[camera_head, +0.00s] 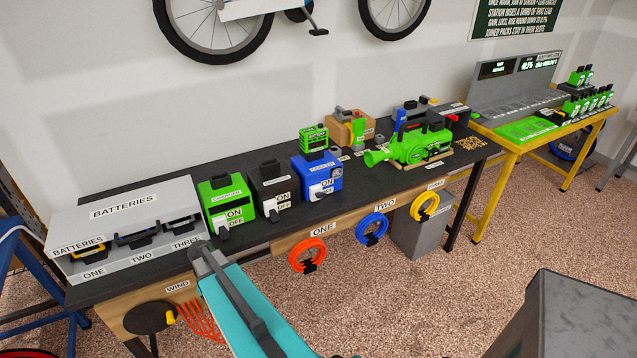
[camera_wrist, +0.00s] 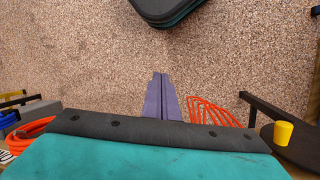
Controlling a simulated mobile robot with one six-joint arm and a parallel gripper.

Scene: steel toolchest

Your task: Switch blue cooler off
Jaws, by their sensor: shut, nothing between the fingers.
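My gripper (camera_wrist: 162,78) shows in the wrist view as two purple fingers pressed together, empty, over the speckled floor. It is apart from the cooler, which is out of the wrist view. In the head view my teal arm reaches up from the bottom, left of the cooler.
A black switch box (camera_head: 273,191) and green charger (camera_head: 227,203) stand left of the cooler. A green blower-like tool (camera_head: 417,147) lies to its right. Coloured hose coils, including an orange one (camera_head: 307,255), hang along the front. A crank (camera_head: 150,318) is at lower left.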

